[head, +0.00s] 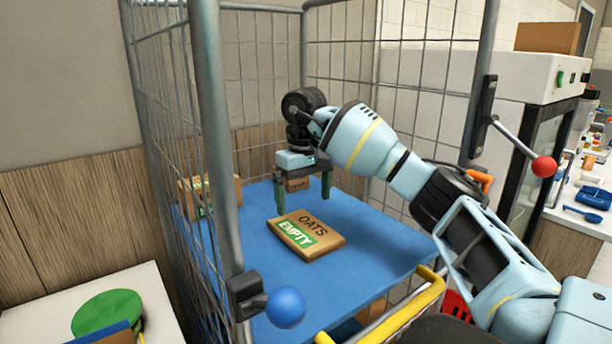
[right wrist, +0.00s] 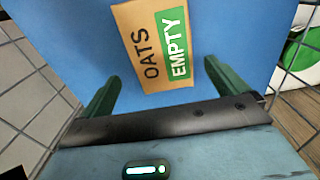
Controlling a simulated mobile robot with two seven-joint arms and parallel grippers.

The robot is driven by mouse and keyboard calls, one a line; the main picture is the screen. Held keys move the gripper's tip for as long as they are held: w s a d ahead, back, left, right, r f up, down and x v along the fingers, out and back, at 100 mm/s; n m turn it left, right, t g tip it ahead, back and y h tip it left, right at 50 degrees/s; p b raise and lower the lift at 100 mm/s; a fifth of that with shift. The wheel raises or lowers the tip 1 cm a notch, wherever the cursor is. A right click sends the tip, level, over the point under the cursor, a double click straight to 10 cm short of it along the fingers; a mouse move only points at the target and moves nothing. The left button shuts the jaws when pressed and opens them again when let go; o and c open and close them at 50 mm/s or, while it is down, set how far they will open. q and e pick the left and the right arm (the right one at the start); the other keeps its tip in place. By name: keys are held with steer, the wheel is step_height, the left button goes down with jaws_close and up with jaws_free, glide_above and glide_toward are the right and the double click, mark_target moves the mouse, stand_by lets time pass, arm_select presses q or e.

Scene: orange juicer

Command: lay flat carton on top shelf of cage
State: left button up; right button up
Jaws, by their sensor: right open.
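A flat brown carton (head: 306,234) marked OATS with a green EMPTY label lies flat on the blue top shelf (head: 370,240) of the wire cage (head: 268,70). It also shows in the right wrist view (right wrist: 150,45), lying on the blue surface beyond the fingers. My right gripper (head: 303,198) is open, with its green fingers pointing down, behind the carton in the head view. The fingers are apart and hold nothing. My left gripper is not in view.
Another carton (head: 210,195) stands at the shelf's left side, and a small brown box (head: 298,184) shows behind my right gripper. Cage posts flank the shelf. A red-knobbed lever (head: 543,166) and a blue knob (head: 286,307) are nearby. The shelf's front right is clear.

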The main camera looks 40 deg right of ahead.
steer(key=shift+r, duration=2.5)
